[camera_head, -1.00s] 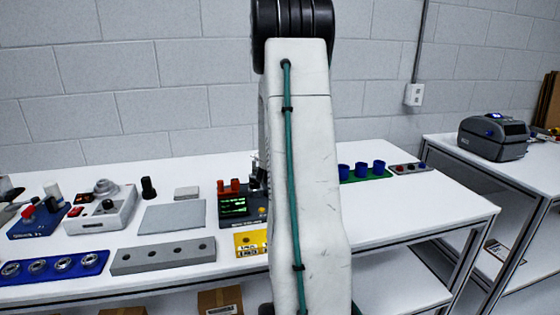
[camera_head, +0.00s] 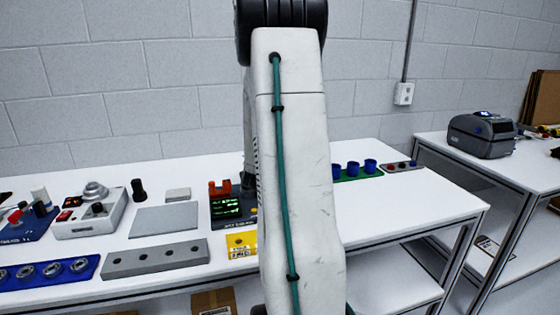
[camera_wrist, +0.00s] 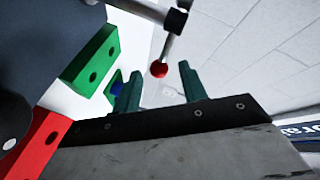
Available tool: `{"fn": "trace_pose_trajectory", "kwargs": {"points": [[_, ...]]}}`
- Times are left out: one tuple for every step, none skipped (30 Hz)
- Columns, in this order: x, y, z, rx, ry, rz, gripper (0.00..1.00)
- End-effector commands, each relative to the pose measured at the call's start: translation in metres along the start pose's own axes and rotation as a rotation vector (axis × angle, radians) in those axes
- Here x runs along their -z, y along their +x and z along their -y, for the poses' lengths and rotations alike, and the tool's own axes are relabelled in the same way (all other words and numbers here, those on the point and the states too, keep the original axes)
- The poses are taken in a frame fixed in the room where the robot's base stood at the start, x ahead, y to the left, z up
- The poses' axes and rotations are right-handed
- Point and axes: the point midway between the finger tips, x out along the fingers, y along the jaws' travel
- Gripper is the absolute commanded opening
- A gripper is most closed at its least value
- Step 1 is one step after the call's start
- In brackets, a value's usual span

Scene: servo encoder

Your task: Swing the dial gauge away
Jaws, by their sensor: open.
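In the wrist view, a thin metal rod (camera_wrist: 167,46) ends in a red ball (camera_wrist: 159,69) and hangs from a black-ended crossbar (camera_wrist: 150,12). This looks like the dial gauge's swing arm; the dial face cannot be made out. My gripper (camera_wrist: 159,75) is open, with its two green fingers on either side of the red ball in the picture. I cannot tell whether they touch it. In the head view my arm hides the gripper. A dark base with a green-lit screen (camera_head: 227,208) and red blocks (camera_head: 220,188) stands just left of my arm.
A green block (camera_wrist: 92,62) and a red block (camera_wrist: 38,142) are close left in the wrist view. On the bench are a grey holed bar (camera_head: 155,258), a flat grey plate (camera_head: 165,220) and a blue tray (camera_head: 40,280).

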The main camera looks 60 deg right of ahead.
Motion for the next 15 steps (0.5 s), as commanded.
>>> {"fn": "trace_pose_trajectory", "kwargs": {"points": [[0.0,-0.009,0.001,0.001,-0.001,0.001,0.42],[0.0,-0.014,0.0,0.001,0.0,0.001,0.42],[0.0,-0.02,0.0,0.0,0.0,0.0,0.42],[0.0,-0.023,0.0,0.0,0.0,0.0,0.42],[0.0,-0.027,0.0,0.001,0.0,0.0,0.42],[0.0,-0.03,0.0,0.001,0.0,0.0,0.42],[0.0,-0.032,0.0,0.0,-0.001,0.0,0.42],[0.0,-0.034,0.0,0.0,-0.001,0.0,0.42],[0.0,-0.035,0.0,0.0,-0.001,-0.001,0.42],[0.0,-0.036,0.0,0.0,-0.001,-0.001,0.42],[0.0,-0.036,-0.001,0.0,-0.001,-0.001,0.42],[0.0,-0.037,-0.001,-0.001,-0.001,-0.001,0.42],[0.0,-0.037,-0.001,-0.001,-0.001,-0.001,0.42],[0.0,-0.036,-0.001,-0.001,0.0,-0.001,0.42],[0.0,-0.036,-0.001,-0.001,0.0,-0.001,0.42]]}}
